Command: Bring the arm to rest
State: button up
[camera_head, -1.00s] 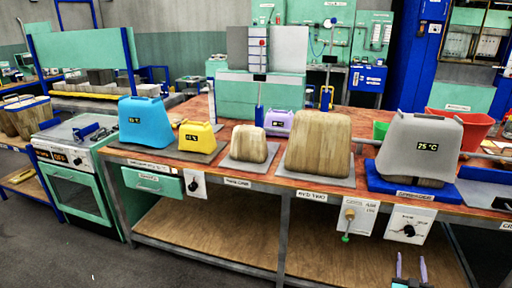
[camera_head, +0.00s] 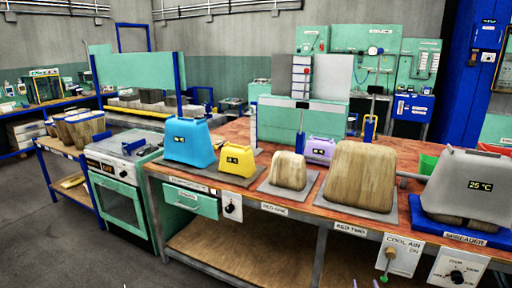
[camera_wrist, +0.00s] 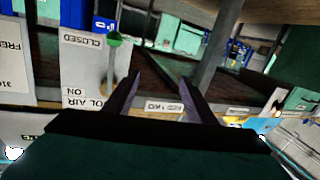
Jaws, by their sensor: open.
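My gripper (camera_wrist: 162,77) is open and empty in the wrist view, its two dark fingers apart with nothing between them. The bench front with its labels appears upside down beyond the fingers. In the head view only the fingertips of my gripper (camera_head: 365,284) seem to show at the bottom edge, in front of the bench. The rest of my arm is out of sight there.
The workbench (camera_head: 330,216) carries a blue press (camera_head: 190,142), a yellow one (camera_head: 238,161), wooden-looking blocks (camera_head: 357,170) and a grey press (camera_head: 468,180) reading 25 °C. A green oven (camera_head: 118,203) stands at left. Floor (camera_head: 40,235) is clear at lower left.

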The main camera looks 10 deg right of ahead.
jog(key=w+a+f+n+g+y, duration=0.1)
jog(key=w+a+f+g+y, duration=0.15)
jog(key=a+f, duration=0.65)
jog(key=w+a+f+g+y, duration=0.1)
jog(key=a+f+g+y, duration=0.15)
jog(key=a+f, duration=0.7)
jog(key=s+a+f+g+p, duration=0.1)
jog(key=s+a+g, duration=0.1)
jog(key=a, duration=0.3)
jog(key=s+a+f+g, duration=0.1)
jog(key=s+a, duration=0.2)
jog(key=a, duration=0.2)
jog(key=s+a+f+n+g, duration=0.1)
jog(key=s+a+f+g, duration=0.25)
jog(key=s, duration=0.35)
jog(key=s+a+f+g, duration=0.2)
jog(key=s+f+g, duration=0.15)
jog(key=s, duration=0.35)
jog(key=s+a+r+g+y, duration=0.1)
jog(key=s+g, duration=0.5)
jog(key=s, duration=0.8)
jog(key=shift+a+r+n+g, duration=0.3)
jog(key=shift+a+r+n, duration=0.1)
jog(key=shift+a+r, duration=0.25)
